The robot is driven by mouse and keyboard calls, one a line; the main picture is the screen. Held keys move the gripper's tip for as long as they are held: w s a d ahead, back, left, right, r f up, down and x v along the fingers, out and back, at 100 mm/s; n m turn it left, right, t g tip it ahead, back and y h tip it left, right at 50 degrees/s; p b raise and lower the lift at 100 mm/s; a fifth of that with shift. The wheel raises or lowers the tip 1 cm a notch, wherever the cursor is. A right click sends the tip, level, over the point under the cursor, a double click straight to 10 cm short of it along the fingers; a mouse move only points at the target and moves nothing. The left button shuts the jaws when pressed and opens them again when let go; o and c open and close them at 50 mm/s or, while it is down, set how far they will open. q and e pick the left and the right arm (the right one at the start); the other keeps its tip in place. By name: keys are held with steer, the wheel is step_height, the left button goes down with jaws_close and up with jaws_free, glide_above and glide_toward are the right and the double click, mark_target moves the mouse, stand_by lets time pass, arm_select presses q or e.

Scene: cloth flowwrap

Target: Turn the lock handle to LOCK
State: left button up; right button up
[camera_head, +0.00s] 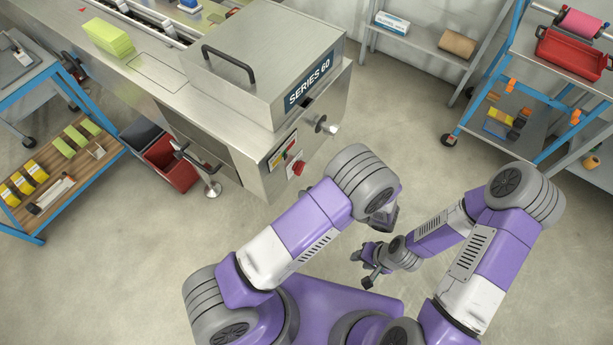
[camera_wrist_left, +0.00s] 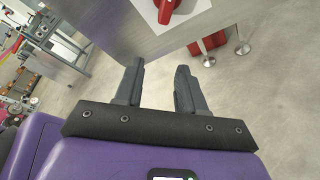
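The lock handle (camera_head: 298,168) is a small red knob on a white plate on the front panel of the steel machine. It also shows at the top edge of the left wrist view (camera_wrist_left: 170,10), partly cut off. Its plate lettering is too small to read. My left gripper (camera_wrist_left: 160,75) is open and empty, its fingers pointing toward the panel but apart from the handle. In the head view my left arm hides most of that gripper. My right gripper (camera_head: 364,267) is open and empty, low over the floor, away from the machine.
A crank-like knob (camera_head: 321,124) sticks out from the panel near the handle. A red bin (camera_head: 171,165) stands by the machine's left side. A blue-framed rack (camera_head: 550,85) is at right and a wooden-shelf cart (camera_head: 70,170) at left. Floor before the machine is clear.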

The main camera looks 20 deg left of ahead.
mark_target(303, 168)
arm_select(q)
steer(key=w+d+r+m+t+y, duration=0.2)
steer(key=w+d+r+t, duration=0.1)
steer(key=d+r+t, duration=0.1)
steer(key=x, duration=0.7)
steer(key=shift+s+a+b, duration=0.25)
steer(key=shift+b, duration=0.15)
steer(key=shift+r, duration=0.1)
steer(key=shift+c, duration=0.4)
jaws_close()
